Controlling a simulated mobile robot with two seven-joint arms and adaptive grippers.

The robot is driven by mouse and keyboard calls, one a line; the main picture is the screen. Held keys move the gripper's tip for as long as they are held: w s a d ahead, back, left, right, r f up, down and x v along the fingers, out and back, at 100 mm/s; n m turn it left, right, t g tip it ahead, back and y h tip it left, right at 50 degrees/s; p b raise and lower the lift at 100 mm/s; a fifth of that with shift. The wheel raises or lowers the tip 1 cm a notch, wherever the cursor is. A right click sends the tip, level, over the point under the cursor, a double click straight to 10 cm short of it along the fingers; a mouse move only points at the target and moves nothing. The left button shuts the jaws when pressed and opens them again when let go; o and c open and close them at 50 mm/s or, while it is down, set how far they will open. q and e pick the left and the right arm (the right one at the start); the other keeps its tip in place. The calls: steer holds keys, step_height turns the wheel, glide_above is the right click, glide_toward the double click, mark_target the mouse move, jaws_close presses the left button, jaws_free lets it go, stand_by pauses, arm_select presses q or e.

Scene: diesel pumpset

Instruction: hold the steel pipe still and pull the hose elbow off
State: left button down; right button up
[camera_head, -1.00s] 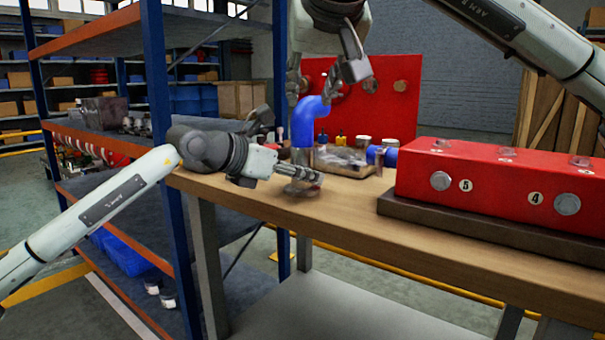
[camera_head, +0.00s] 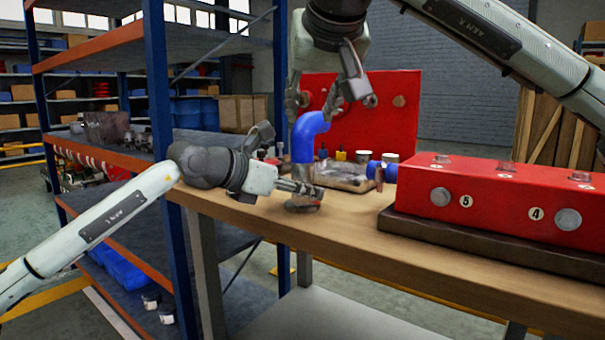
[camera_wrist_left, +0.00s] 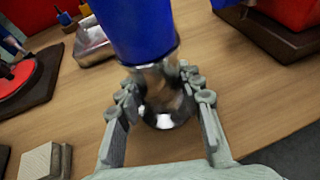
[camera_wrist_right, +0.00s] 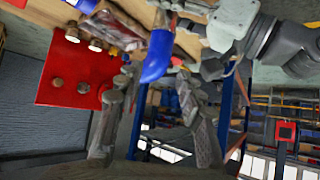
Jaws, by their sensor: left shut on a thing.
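The blue hose elbow (camera_head: 307,135) stands upright over the bench, its upper end bent to the right. Below it in the left wrist view is the shiny steel pipe (camera_wrist_left: 163,88), with the blue hose (camera_wrist_left: 142,28) over its top. My left gripper (camera_head: 308,190) is shut around the pipe just below the hose; it also shows in the left wrist view (camera_wrist_left: 162,92). My right gripper (camera_head: 325,100) hangs from above near the elbow's bent end, fingers apart. In the right wrist view the elbow (camera_wrist_right: 157,58) appears between and beyond the open fingers (camera_wrist_right: 158,95); contact is not visible.
A red block with numbered ports (camera_head: 500,195) sits on a dark base at the right of the wooden bench (camera_head: 400,258). A metal tray (camera_head: 342,178) with small parts and a red panel (camera_head: 385,115) stand behind the elbow. A blue-and-orange shelf (camera_head: 155,90) is at the left.

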mark_target(293, 136)
steer(key=shift+o, duration=1)
steer(key=shift+w+r, duration=0.1)
steer(key=shift+w, duration=0.25)
steer(key=w+f, duration=0.1)
steer(key=w, duration=0.1)
steer(key=w+a+f+n+g+y, duration=0.1)
steer(key=w+f, duration=0.1)
steer(key=w, duration=0.1)
steer(key=w+f+n+g, duration=0.1)
steer(key=w+f, duration=0.1)
steer(key=shift+w+a, duration=0.2)
steer(key=shift+w, duration=0.2)
steer(key=shift+w+a+f, duration=0.2)
steer(key=shift+w+f, duration=0.1)
steer(key=shift+a, duration=0.1)
steer(key=shift+r, duration=0.15)
steer(key=shift+s+a+r, duration=0.1)
steer(key=shift+s+a, duration=0.1)
steer(key=shift+a, duration=0.4)
